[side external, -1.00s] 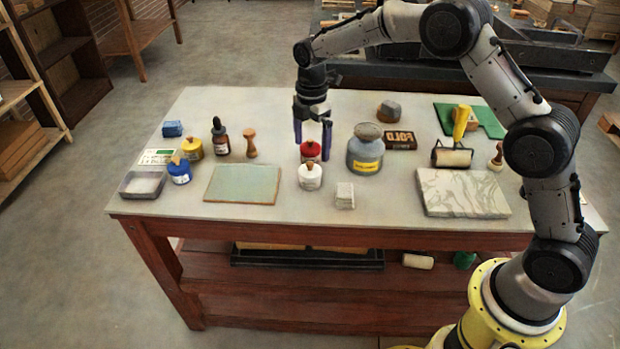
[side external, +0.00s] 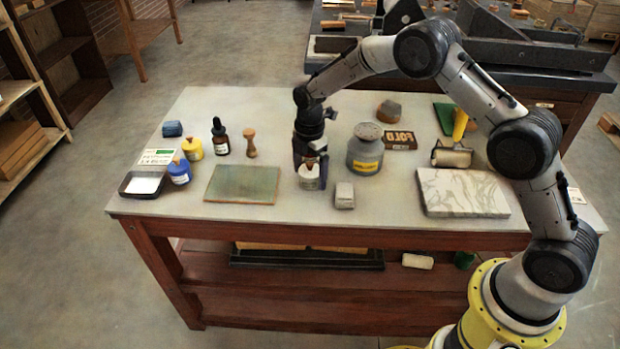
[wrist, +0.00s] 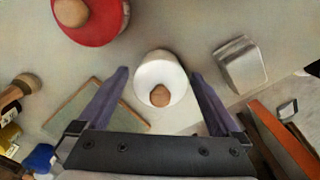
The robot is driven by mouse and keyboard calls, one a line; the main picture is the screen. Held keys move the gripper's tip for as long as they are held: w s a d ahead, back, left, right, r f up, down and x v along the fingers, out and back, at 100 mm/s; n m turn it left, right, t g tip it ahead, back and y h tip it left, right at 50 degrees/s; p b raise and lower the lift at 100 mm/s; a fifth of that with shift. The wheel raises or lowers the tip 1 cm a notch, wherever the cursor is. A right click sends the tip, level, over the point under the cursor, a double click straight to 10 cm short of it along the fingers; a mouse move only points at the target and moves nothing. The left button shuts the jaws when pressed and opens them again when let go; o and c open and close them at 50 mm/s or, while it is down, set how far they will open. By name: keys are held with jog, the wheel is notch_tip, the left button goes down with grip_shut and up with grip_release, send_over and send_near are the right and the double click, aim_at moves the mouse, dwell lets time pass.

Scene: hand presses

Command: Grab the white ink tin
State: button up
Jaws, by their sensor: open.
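The white ink tin (side external: 309,181) stands upright near the front middle of the table, with a wooden knob on its lid. In the wrist view the white tin (wrist: 158,76) sits between and just beyond the fingertips. My gripper (wrist: 160,83) is open, with one finger on each side and visible gaps between them and the tin. In the side view my gripper (side external: 310,170) is low over the tin and partly hides it. The red ink tin (wrist: 95,20) shows at the upper left of the wrist view; my gripper hides it in the side view.
A pale block (side external: 344,196) stands close to the right of the white tin. A grey jar (side external: 365,152) is behind it. A green-topped board (side external: 242,184) lies to the left. A marble slab (side external: 463,192) lies farther right. The table front edge is near.

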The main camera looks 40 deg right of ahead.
jog(key=c, duration=1.5)
jog(key=shift+r, duration=0.1)
grip_shut()
